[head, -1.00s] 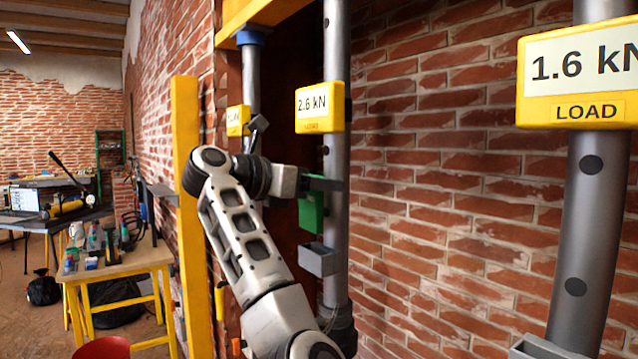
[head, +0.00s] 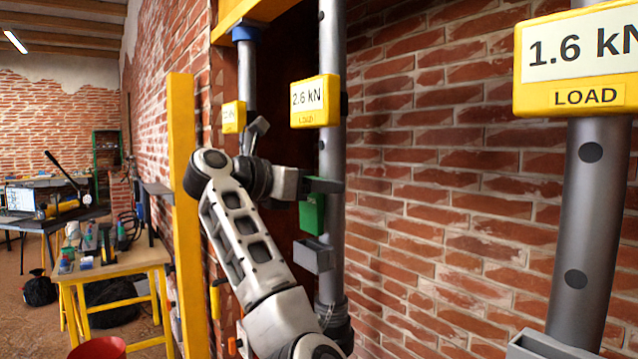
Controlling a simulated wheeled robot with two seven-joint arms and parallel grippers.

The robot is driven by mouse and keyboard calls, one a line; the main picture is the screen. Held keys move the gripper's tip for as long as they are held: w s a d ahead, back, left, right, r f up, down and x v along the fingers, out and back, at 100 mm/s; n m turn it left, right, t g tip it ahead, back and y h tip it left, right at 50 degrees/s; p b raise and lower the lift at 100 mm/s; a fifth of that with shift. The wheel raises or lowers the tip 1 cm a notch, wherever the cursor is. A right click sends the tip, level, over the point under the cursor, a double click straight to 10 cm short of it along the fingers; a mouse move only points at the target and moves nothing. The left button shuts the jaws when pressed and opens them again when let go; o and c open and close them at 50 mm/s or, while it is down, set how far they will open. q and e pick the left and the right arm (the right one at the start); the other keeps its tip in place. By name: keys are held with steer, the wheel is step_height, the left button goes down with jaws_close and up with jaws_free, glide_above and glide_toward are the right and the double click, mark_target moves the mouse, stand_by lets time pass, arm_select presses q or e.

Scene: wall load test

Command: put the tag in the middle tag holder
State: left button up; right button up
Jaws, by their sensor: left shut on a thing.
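My left gripper (head: 322,186) is shut on the top of a green tag (head: 312,216). The tag hangs upright in front of the middle post. The grey middle tag holder (head: 314,256), an open-topped box, is fixed to that post just below the tag. The tag's lower edge is close above the holder's rim; I cannot tell whether it touches or enters the opening. My right gripper is not in view.
The middle post (head: 331,150) carries a yellow 2.6 kN load display (head: 314,101). At right, another post (head: 590,210) has a 1.6 kN display (head: 572,62) and a grey holder (head: 535,347). A yellow upright (head: 181,200) stands left of my arm, before a workbench (head: 115,268).

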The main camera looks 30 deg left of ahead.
mark_target(308, 210)
arm_select(q)
steer(key=shift+p, duration=0.35)
stand_by(0.4)
steer(key=shift+f, duration=0.2)
stand_by(0.5)
steer(key=shift+f+b, duration=0.3)
steer(key=shift+f, duration=0.25)
steer(key=shift+f, duration=0.15)
steer(key=shift+f, duration=0.4)
steer(key=shift+f, duration=0.3)
stand_by(0.6)
steer(key=shift+f+b, duration=0.4)
steer(key=shift+f, duration=0.25)
